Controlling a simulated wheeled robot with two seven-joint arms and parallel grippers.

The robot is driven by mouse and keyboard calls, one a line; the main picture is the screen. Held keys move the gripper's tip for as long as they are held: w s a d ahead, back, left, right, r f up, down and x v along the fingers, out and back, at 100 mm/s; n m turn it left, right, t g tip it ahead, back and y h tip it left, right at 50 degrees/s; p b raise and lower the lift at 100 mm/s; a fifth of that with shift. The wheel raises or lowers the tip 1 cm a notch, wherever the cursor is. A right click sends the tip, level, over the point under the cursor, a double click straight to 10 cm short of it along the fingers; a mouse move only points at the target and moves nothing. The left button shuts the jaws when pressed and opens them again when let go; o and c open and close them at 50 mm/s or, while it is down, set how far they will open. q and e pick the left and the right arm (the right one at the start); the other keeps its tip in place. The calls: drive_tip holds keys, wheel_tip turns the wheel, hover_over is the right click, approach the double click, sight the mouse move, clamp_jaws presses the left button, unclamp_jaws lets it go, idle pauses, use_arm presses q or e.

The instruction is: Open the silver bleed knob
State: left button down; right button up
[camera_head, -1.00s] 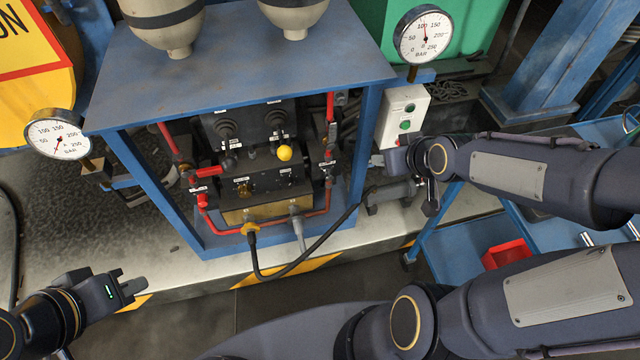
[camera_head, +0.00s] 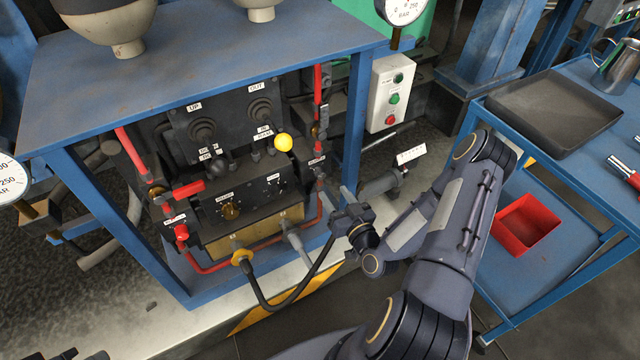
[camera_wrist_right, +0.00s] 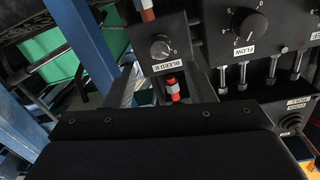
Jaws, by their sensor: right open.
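The silver bleed knob (camera_wrist_right: 160,47) shows in the right wrist view as a round silver-grey knob on a dark panel, above a label reading "BLEED B". In the head view it appears small at the right side of the blue frame (camera_head: 318,171). My right gripper (camera_wrist_right: 163,84) is open, its two dark fingers pointing at the panel below the knob. A red-and-silver fitting shows between the fingers. In the head view my right gripper (camera_head: 340,203) is beside the frame's right post, its fingertips hard to make out. Only a piece of my left gripper (camera_head: 75,354) shows at the bottom left edge.
A larger "FLOW" knob (camera_wrist_right: 249,25) sits right of the bleed knob. A yellow ball knob (camera_head: 284,142), a red lever (camera_head: 187,191) and a black hose (camera_head: 285,304) are in the blue frame. A blue cart with a red bin (camera_head: 527,223) stands at right.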

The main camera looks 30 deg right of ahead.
sight(322, 177)
drive_tip(key=w, duration=0.6)
drive_tip(key=shift+w+d, duration=0.1)
drive_tip(key=shift+w, duration=0.3)
drive_tip(key=c, duration=1)
drive_tip(key=shift+o, duration=0.2)
